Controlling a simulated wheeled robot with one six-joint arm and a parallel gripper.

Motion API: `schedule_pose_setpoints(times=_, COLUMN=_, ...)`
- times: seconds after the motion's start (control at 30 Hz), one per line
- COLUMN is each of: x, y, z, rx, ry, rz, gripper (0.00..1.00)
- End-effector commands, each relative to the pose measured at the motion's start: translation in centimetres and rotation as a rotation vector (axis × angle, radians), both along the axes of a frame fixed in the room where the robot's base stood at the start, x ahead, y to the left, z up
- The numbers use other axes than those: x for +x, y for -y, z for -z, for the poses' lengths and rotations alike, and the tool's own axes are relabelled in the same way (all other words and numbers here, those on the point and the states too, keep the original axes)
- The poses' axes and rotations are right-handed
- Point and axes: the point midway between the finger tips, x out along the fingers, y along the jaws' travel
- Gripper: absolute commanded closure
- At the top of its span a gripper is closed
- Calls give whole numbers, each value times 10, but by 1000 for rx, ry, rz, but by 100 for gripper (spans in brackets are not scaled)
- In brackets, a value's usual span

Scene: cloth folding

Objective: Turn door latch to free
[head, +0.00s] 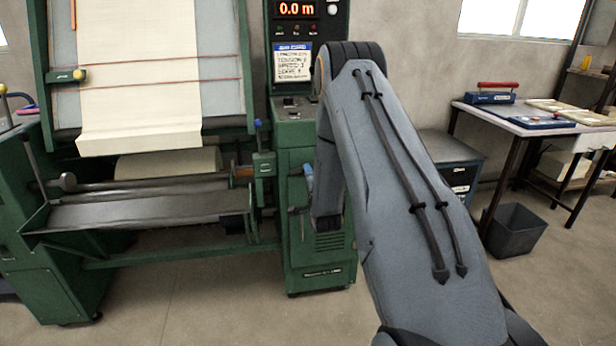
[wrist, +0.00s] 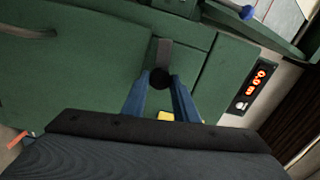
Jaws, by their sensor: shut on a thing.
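In the wrist view, the door latch (wrist: 164,54) is a short grey bar with a dark round end, set on a green cabinet door. My gripper (wrist: 161,82) has two blue fingers, one on each side of the dark round end, shut on it. The bar runs up from the fingers in the wrist view. In the head view, my grey arm covers much of the cabinet (head: 318,262), and a small blue part beside the arm appears to be a fingertip. The latch itself cannot be made out there.
A green machine with a cream cloth web (head: 140,60) and metal rollers stands at left. A red "0.0 m" display (head: 297,9) sits above the cabinet. At right are a work table (head: 500,118) and a dark bin (head: 513,232). The floor in front is clear.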

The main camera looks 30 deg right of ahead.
Motion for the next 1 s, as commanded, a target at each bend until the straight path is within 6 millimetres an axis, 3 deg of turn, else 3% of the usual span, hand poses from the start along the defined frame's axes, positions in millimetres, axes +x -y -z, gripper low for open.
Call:
schedule_pose_setpoints(times=0.33, x=0, y=0, z=1, rx=123, ry=35, rz=0, gripper=96)
schedule_pose_setpoints(times=0.87, x=0, y=0, z=1, rx=142, ry=40, rz=0, gripper=96)
schedule_pose_setpoints(times=0.9, x=0, y=0, z=1, rx=142, ry=40, rz=0, gripper=67)
schedule_pose_setpoints(times=1.0, x=0, y=0, z=1, rx=142, ry=40, rz=0, gripper=56)
